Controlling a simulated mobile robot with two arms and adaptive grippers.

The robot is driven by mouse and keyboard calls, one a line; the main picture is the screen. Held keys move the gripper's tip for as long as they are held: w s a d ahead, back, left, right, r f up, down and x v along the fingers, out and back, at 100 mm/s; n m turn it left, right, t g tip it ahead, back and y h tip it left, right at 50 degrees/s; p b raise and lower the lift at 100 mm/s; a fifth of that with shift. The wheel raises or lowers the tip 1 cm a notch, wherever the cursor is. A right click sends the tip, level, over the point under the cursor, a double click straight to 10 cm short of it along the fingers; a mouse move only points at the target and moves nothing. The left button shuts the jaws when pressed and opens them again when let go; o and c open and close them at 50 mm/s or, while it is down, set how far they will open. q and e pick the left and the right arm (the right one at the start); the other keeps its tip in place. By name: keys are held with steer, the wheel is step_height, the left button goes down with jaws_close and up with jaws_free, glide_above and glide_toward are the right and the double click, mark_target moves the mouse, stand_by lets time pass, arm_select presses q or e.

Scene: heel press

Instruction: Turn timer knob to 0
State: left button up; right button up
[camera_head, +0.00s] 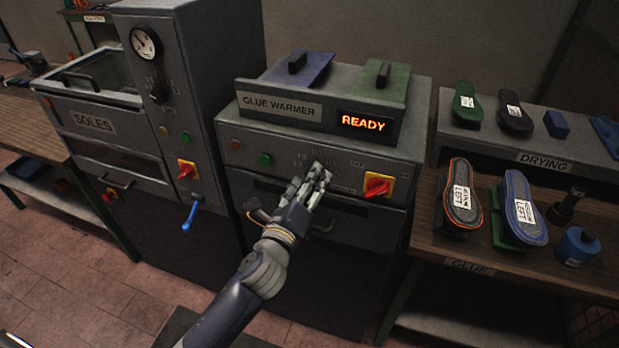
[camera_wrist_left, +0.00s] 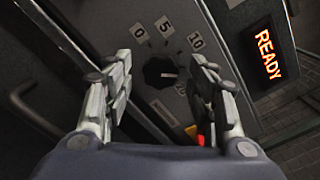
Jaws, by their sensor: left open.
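The timer knob (camera_wrist_left: 158,72) is black and round, on the grey front panel of the glue warmer (camera_head: 282,104). In the left wrist view its pale pointer mark points right, away from the printed 0 (camera_wrist_left: 139,31) at upper left; 5 and 10 are also readable. My left gripper (camera_head: 318,172) is open in front of the panel, its fingers (camera_wrist_left: 160,88) on either side of the knob in the wrist view. I cannot tell whether they touch it. In the head view the gripper hides the knob. My right gripper is not in view.
A red-and-yellow switch (camera_head: 377,186) is right of the gripper, and a green button (camera_head: 265,159) is left. The lit READY display (camera_head: 364,123) is above.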

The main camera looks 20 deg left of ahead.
arm_select(q)
steer(key=shift+w, duration=0.35)
steer(key=shift+c, duration=0.6)
steer(key=c, duration=0.9)
